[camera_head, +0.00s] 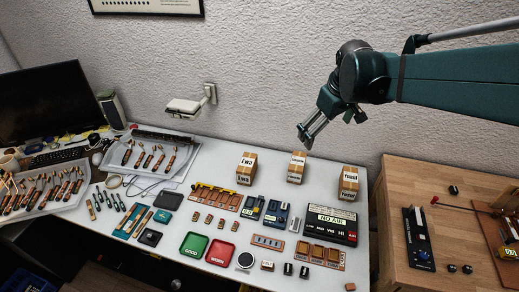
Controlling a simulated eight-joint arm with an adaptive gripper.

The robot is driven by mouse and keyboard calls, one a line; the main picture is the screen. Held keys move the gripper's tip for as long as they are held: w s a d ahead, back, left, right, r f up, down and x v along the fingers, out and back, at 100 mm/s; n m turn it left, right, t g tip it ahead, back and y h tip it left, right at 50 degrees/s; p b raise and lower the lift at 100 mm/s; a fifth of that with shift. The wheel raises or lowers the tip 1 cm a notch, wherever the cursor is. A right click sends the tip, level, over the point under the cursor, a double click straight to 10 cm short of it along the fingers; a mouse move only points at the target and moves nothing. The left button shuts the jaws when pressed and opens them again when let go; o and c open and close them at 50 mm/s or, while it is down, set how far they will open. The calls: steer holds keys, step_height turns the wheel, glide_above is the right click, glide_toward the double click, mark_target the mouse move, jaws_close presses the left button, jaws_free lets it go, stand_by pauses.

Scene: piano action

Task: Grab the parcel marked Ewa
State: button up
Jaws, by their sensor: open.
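The parcel marked Ewa (246,168) is a small brown box with a white label. It stands upright at the back of the white table, the leftmost of three similar parcels. The middle parcel (296,168) has a label too small to read surely. The right parcel (349,184) appears marked Yusuf. My gripper (305,138) is open and empty, pointing down and left. In the picture it is just above the middle parcel and right of the Ewa parcel, apart from both.
The white table (180,222) holds a green tray (193,245), a red tray (220,252), a black box with lit words (332,225) and several small parts. A wooden bench (400,185) is on the right. A wall fixture (185,106) sticks out behind.

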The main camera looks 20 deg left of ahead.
steer(key=w+a+f+n+g, duration=0.1)
steer(key=w+a+f+n, duration=0.2)
steer(key=w+a+f, duration=0.45)
steer(key=n+g+h+b, duration=0.1)
steer(key=n+g+b, duration=0.1)
steer(key=n, duration=0.4)
glide_above(247, 162)
step_height(247, 162, down, 22)
steer(key=shift+f, duration=0.25)
steer(key=shift+a+f, duration=0.1)
steer(key=shift+f, duration=0.15)
steer(key=shift+f, duration=1.25)
steer(key=shift+f, duration=0.1)
steer(key=shift+f, duration=2.5)
